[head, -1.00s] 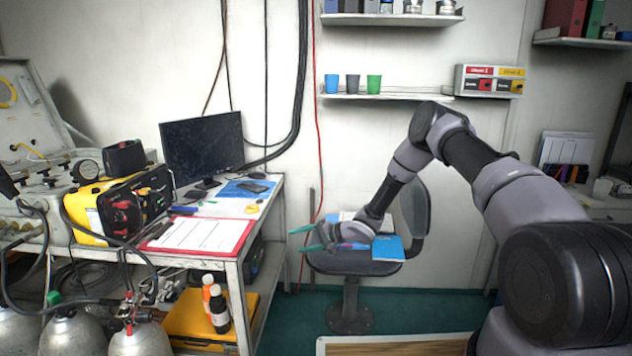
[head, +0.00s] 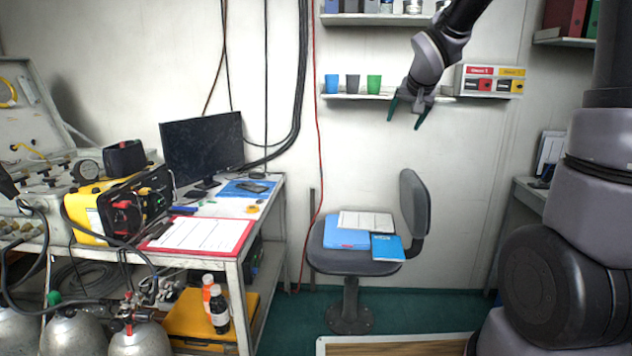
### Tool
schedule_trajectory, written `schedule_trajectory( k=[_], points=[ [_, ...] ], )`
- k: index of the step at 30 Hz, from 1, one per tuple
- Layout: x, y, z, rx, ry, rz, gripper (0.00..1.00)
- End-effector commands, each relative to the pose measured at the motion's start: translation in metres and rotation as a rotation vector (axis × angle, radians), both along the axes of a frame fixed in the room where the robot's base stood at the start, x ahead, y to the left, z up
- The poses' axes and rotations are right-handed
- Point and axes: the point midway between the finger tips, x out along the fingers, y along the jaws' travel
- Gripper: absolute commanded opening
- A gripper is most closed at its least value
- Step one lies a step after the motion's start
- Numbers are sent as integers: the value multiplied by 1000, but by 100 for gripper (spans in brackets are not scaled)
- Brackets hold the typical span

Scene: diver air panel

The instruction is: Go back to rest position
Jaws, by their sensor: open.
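My gripper (head: 405,113) hangs pointing down at the upper right of the middle, in front of the wall by the lower shelf's right part. Its two green-tipped fingers are spread apart with nothing between them. The arm comes down to it from the top edge of the picture, and part of the arm is out of view above.
An office chair (head: 418,205) holds a blue folder (head: 343,238), papers and a blue booklet (head: 387,247). The desk (head: 232,262) at left bears a monitor (head: 203,146) and a red clipboard (head: 199,236). The wall shelf (head: 385,95) holds three cups near my gripper.

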Motion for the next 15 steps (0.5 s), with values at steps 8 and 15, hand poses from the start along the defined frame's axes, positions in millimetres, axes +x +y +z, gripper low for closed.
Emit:
schedule_trajectory(
  k=[8, 15],
  points=[
    [-142, -31, 47, 9, 79, -50, 81],
    [-247, -23, 49, 98, 141, 5, 81]
  ],
)
